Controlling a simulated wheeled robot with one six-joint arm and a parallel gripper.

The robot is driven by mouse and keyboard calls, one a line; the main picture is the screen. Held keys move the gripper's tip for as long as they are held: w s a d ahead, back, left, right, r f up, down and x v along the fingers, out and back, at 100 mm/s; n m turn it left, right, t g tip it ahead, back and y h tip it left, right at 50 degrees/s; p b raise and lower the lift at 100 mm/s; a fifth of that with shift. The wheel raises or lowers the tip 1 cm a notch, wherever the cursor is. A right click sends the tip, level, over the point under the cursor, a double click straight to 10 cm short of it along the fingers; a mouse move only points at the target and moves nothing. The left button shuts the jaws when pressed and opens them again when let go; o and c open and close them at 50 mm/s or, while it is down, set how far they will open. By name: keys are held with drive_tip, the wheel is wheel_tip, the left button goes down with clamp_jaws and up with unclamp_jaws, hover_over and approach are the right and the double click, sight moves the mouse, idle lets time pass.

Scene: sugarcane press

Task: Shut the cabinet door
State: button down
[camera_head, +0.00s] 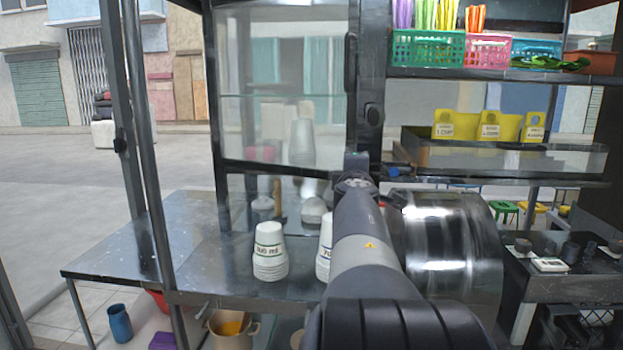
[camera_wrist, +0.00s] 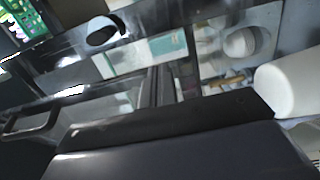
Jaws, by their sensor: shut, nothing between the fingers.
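The glass cabinet (camera_head: 222,190) stands on the steel counter, in the middle of the head view. Its framed glass door (camera_head: 265,90) fills the upper part, with a dark upright frame (camera_head: 366,60) at its right side. A black oval fitting (camera_head: 373,111) is on that frame; a similar dark oval (camera_wrist: 105,30) shows in the wrist view. I cannot tell how far the door stands open. My gripper (camera_head: 356,163) is shut and empty, close to the lower end of the dark frame. My arm hides its tips, and contact is unclear.
Stacked white cups (camera_head: 269,252) stand on the counter (camera_head: 130,248) left of my arm. A large shiny metal drum (camera_head: 445,245) is close on the right. A shelf with coloured baskets (camera_head: 428,50) is at upper right. The counter's left part is clear.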

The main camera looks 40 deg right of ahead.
drive_tip(key=w+d+n+t+y+p, duration=0.1)
drive_tip(key=w+d+p, duration=0.1)
drive_tip(key=d, duration=0.2)
drive_tip(key=w+d+n+t+y+p, duration=0.1)
drive_tip(key=w+d+p, duration=0.1)
drive_tip(key=d+p, duration=0.1)
drive_tip(key=w+d+n+t+y+p, duration=0.1)
drive_tip(key=w+d+y+p, duration=0.1)
drive_tip(key=d, duration=0.3)
drive_tip(key=shift+w+d+r+n+t+p, duration=0.3)
drive_tip(key=shift+w+d+r+p, duration=0.05)
drive_tip(key=shift+w+p, duration=0.15)
drive_tip(key=shift+a, duration=0.1)
